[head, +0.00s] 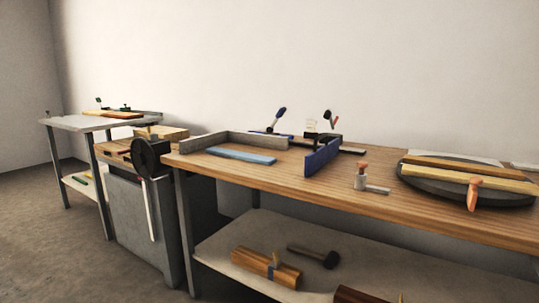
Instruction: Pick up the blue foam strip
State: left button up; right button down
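The blue foam strip (241,154) is a flat, light blue bar lying on the wooden workbench top (300,184) in the head view, left of the picture's middle. It lies in front of a low grey rail (248,140) and left of a dark blue upright board (323,156). The strip appears apart from both. Neither of my grippers shows in the head view.
A dark round plate (430,187) with wooden bars stands on the bench at right. A small clamp-like tool (361,177) is near the front edge. A lower shelf (225,245) holds a mallet (315,256) and wood blocks. Floor at left is clear.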

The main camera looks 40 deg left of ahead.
aim_at(267, 161)
jog(key=j+z, duration=0.2)
jog(key=j, duration=0.4)
jog(key=j+z, duration=0.2)
jog(key=j, duration=0.45)
jog(key=k+j+z, duration=0.2)
jog(key=j, duration=0.4)
jog(key=i, duration=0.1)
